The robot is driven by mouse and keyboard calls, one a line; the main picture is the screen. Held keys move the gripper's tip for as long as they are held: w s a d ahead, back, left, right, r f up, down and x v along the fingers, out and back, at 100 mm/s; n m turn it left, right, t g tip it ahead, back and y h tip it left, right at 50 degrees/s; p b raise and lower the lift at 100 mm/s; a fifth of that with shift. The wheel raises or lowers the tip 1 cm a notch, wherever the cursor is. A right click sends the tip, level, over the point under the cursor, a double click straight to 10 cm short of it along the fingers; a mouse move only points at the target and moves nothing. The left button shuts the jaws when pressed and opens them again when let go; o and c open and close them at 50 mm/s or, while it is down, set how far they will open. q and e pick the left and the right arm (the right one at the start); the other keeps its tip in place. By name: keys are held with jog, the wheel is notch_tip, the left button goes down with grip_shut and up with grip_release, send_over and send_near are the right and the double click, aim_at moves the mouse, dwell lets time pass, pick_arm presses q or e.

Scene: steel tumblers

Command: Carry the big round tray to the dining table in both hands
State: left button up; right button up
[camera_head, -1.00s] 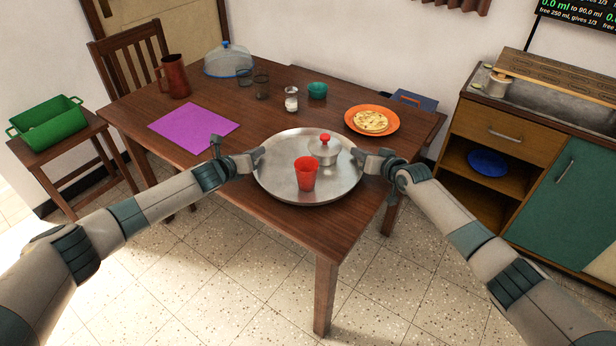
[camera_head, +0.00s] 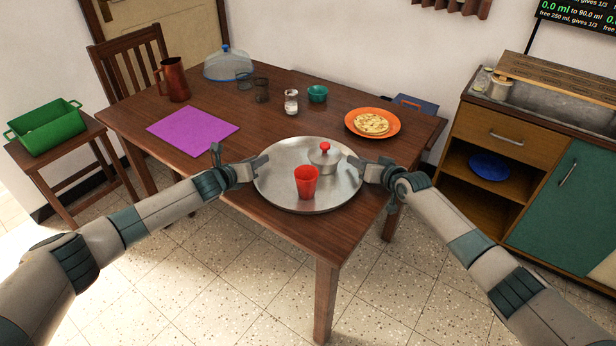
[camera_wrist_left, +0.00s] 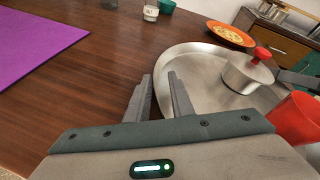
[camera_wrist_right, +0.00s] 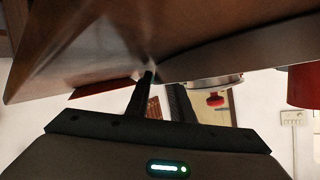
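The big round steel tray (camera_head: 278,190) lies on the wooden table near its front corner. On it stand a red tumbler (camera_head: 306,182) and a small lidded steel pot (camera_head: 324,158) with a red knob. My left gripper (camera_head: 266,166) is open at the tray's left rim. In the left wrist view its fingers (camera_wrist_left: 160,88) are apart, the right one overlapping the tray (camera_wrist_left: 200,75). My right gripper (camera_head: 357,168) is at the tray's right rim. In the right wrist view its fingers (camera_wrist_right: 160,85) are apart near the rim; whether they touch it is unclear.
The table (camera_head: 270,115) also holds a purple mat (camera_head: 193,128), a brown jug (camera_head: 173,80), a clear dome (camera_head: 228,63), glasses, a teal bowl (camera_head: 317,93) and an orange plate (camera_head: 390,127) with flatbread. A cabinet (camera_head: 530,150) stands right; a green crate (camera_head: 48,128) sits left.

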pick_arm(q)
jog(key=shift+v, duration=5.95)
pick_arm(e)
jog(key=shift+s+d, duration=0.1)
jog(key=shift+v, duration=5.9)
